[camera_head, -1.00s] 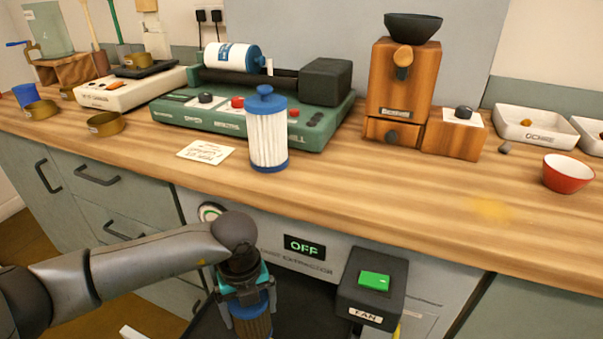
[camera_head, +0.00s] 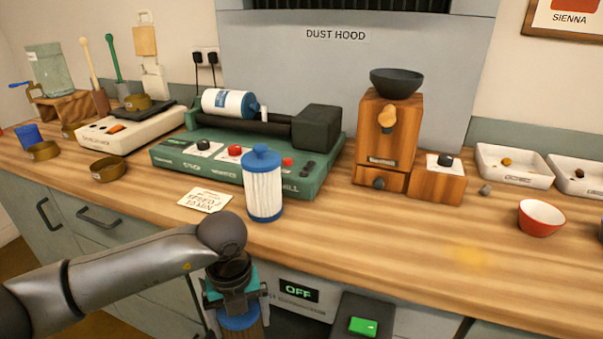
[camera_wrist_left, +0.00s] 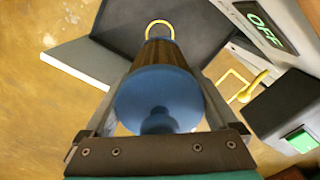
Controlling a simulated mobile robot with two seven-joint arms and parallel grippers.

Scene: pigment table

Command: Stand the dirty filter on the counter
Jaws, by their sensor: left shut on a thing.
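My left gripper (camera_head: 238,308) is below the counter's front edge, in front of the dust extractor. It is shut on the dirty filter (camera_head: 240,324), which has a blue cap and a brown pleated body. In the left wrist view the filter's blue cap (camera_wrist_left: 158,92) fills the space between the fingers, with its brown pleats beyond. A clean white filter (camera_head: 264,188) with blue ends stands upright on the wooden counter (camera_head: 345,235). My right gripper is not in view.
The green mill (camera_head: 210,155), a card (camera_head: 205,200), a wooden grinder (camera_head: 385,140) and a red bowl (camera_head: 541,217) stand on the counter. The fan switch box (camera_head: 362,322) juts out right of my gripper. The counter front between the clean filter and bowl is clear.

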